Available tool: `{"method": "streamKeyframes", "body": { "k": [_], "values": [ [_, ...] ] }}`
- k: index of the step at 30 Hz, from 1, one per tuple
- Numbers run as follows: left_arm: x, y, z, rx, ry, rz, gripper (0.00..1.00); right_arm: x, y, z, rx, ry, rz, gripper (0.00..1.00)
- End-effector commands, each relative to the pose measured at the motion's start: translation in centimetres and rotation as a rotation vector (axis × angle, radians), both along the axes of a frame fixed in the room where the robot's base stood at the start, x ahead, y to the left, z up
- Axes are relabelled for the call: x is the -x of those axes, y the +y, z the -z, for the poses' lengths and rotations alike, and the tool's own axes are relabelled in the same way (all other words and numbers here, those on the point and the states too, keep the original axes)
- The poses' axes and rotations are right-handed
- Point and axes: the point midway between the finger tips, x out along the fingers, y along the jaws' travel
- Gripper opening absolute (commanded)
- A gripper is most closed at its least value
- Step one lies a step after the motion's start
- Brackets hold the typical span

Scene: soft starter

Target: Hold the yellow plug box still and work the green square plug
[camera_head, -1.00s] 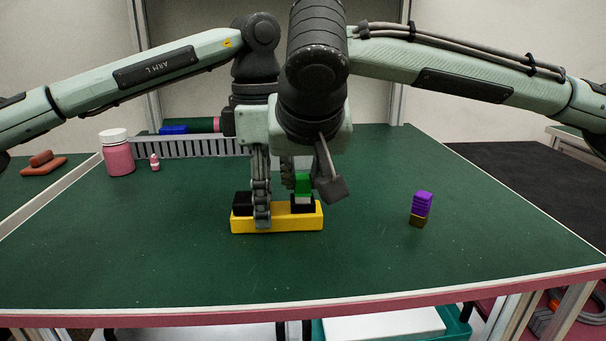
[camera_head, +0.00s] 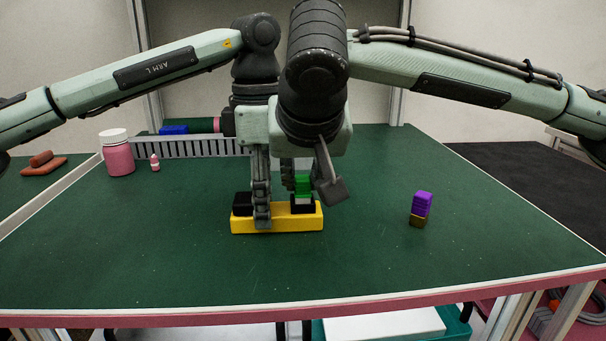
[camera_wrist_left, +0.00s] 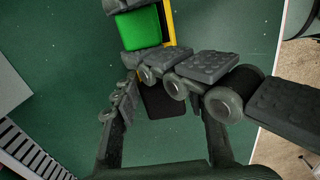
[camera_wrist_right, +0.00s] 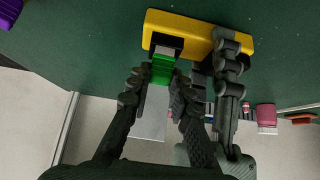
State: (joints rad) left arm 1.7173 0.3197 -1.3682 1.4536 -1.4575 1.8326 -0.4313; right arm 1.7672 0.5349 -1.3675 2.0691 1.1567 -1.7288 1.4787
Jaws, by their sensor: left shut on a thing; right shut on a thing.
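The yellow plug box (camera_head: 280,222) lies on the green table and carries two black sockets. The left socket (camera_head: 242,203) is empty of any visible plug. My left gripper (camera_head: 262,205) points down and is shut across the box near its middle; it also shows in the right wrist view (camera_wrist_right: 228,75). The green square plug (camera_head: 303,184), with a pale lower part, stands upright at the right socket (camera_wrist_right: 166,40). My right gripper (camera_wrist_right: 160,82) is shut on the plug's green part. How deep the plug sits in the socket is hard to tell.
A purple and brown block (camera_head: 421,207) stands to the right. A pink jar (camera_head: 117,156) with a white lid and a small pink bottle (camera_head: 155,162) stand at the back left, beside a grey slotted rack (camera_head: 195,146). The table front is clear.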

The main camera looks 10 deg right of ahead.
Motion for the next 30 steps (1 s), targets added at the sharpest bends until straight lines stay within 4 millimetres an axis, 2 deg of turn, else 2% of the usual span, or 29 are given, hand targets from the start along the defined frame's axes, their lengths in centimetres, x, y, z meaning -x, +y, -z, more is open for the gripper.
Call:
{"method": "streamKeyframes", "body": {
  "k": [11, 12, 18, 26, 30],
  "values": [
    [0.01, 0.0, -0.01, 0.0, 0.0, 0.0, 0.01, 0.03, 0.02, 0.2, 0.001, 0.001, -0.001, 0.0],
    [0.01, 0.0, -0.02, 0.0, 0.0, 0.0, 0.01, 0.03, 0.02, 0.2, 0.001, 0.001, -0.001, 0.22],
    [0.01, 0.0, -0.03, 0.0, 0.0, 0.0, 0.01, 0.03, 0.02, 0.22, 0.001, 0.002, -0.001, 0.44],
    [0.0, 0.0, -0.04, 0.0, 0.0, 0.0, 0.01, 0.06, 0.03, 0.19, 0.001, 0.002, -0.001, 0.44],
    [0.0, 0.0, -0.05, 0.0, 0.0, 0.0, 0.01, 0.65, 0.12, -0.64, -0.001, 0.0, -0.002, 0.44]
  ]
}}
